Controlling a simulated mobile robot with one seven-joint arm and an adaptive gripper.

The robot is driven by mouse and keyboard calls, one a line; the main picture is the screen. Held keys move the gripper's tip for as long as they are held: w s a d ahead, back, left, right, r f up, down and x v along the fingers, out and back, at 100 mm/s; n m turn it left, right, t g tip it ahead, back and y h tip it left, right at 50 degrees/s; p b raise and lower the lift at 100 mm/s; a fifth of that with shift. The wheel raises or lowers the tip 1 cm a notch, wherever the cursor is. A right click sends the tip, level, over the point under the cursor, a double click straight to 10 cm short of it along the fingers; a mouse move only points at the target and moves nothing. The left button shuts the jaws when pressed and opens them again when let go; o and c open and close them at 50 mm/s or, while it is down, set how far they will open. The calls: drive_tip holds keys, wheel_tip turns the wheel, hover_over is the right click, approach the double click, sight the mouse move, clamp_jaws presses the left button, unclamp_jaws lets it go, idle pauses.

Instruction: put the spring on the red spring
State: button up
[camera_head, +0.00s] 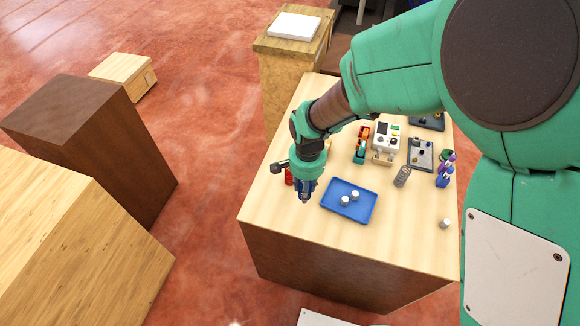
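A dark grey coil spring (402,177) stands on the light wooden table (270,225), right of the blue tray. A small red thing (289,177) shows just left of my gripper, mostly hidden behind it; I cannot tell whether it is the red spring. My gripper (305,202) points down over the left part of the table, left of the blue tray and well apart from the grey spring. Its fingertips look close together, but they are too small to tell whether they are open or shut. I see nothing held in them.
The blue tray (364,216) holds white cylindrical pieces. Another white piece (445,223) stands near the right edge. A white device (386,138), an orange and teal item (361,144), a grey plate (420,153) and a purple-blue item (445,172) stand farther back. The front left tabletop is clear.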

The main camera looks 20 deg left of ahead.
idle(0.4)
drive_tip(key=p, duration=0.2)
approach(290, 175)
drive_tip(key=shift+w+a+r, duration=0.1)
drive_tip(key=shift+w, duration=0.55)
drive_tip(key=shift+w+a, duration=0.25)
drive_tip(key=shift+w, duration=0.15)
drive_tip(key=shift+f+p, duration=0.3)
drive_tip(key=shift+f, duration=1.5)
drive_tip(key=shift+f, duration=0.1)
drive_tip(key=o, duration=1.2)
